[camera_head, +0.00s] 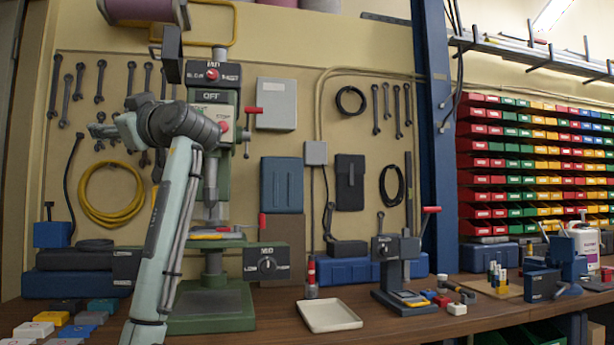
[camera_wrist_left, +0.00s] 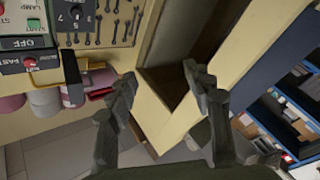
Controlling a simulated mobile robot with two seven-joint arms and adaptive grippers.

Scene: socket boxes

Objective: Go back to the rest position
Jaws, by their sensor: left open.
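My left arm rises from the bottom left of the head view, in front of the bench and the tool board. Its left gripper (camera_head: 102,131) is up at the left, in front of the wall tools and well above the bench. In the left wrist view the two dark fingers of my left gripper (camera_wrist_left: 162,88) stand apart with nothing between them. My right gripper is in neither view.
A green drill press (camera_head: 212,300) stands close beside my left arm. The wooden bench (camera_head: 270,325) holds a white tray (camera_head: 329,315), a small press (camera_head: 396,270) and colored socket boxes (camera_head: 76,331). Bin racks (camera_head: 535,165) fill the right wall.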

